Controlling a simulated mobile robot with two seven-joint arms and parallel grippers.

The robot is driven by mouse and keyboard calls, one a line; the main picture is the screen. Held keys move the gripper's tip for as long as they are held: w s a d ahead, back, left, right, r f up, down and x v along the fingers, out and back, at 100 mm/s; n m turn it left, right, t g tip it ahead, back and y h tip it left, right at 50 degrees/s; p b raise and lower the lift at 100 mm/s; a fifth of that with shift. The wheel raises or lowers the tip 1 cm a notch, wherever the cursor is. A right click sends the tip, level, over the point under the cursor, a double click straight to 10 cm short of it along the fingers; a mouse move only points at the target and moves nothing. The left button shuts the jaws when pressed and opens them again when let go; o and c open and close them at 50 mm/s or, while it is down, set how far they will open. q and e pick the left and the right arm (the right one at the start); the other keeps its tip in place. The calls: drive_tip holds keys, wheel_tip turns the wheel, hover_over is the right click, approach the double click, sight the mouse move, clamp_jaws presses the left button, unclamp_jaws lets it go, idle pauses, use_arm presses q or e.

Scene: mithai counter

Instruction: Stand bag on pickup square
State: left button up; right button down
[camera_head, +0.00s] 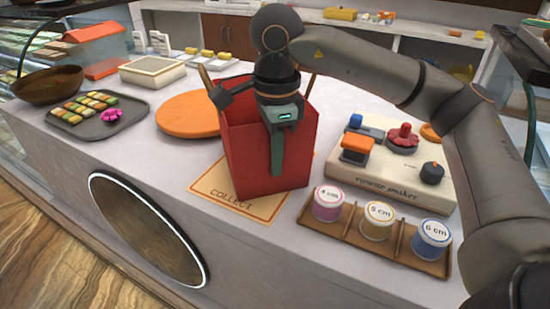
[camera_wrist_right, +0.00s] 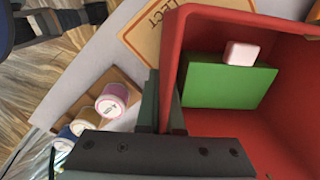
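The red bag (camera_head: 245,150) is upright over the tan pickup square (camera_head: 215,197) marked COLLECT. Its base covers much of the square; I cannot tell whether it touches it. My right gripper (camera_head: 278,150) is at the bag's near wall. In the right wrist view, the right gripper's fingers (camera_wrist_right: 162,105) are on either side of the bag's red wall (camera_wrist_right: 175,50), pinching it. A green box (camera_wrist_right: 228,84) and a small pale pink block (camera_wrist_right: 239,53) are inside the bag. Dark parts at that view's top left may be my left gripper; they are too unclear to judge.
Right of the bag are a cream rosette-maker board (camera_head: 390,185) and a wooden rack (camera_head: 345,238) with three labelled pots. An orange round board (camera_head: 180,115) is behind left. A grey tray of sweets (camera_head: 75,130) is farther left. The counter left of the square is clear.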

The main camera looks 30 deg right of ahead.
drive_tip(key=shift+f, duration=0.1)
drive_tip(key=c, duration=1.1)
unclamp_jaws()
drive_tip(key=shift+r, duration=0.55)
wheel_tip(320, 180, up, 10)
drive_tip(key=p, duration=0.3)
drive_tip(key=shift+s, duration=0.1)
use_arm(q)
drive_tip(key=shift+s+a+r+y, duration=0.3)
drive_tip(key=shift+s+a+r, duration=0.3)
drive_tip(key=shift+a+r, duration=0.3)
use_arm(e)
drive_tip(key=shift+a+r, duration=0.1)
drive_tip(key=shift+r, duration=0.55)
use_arm(q)
drive_tip(key=shift+w, duration=0.1)
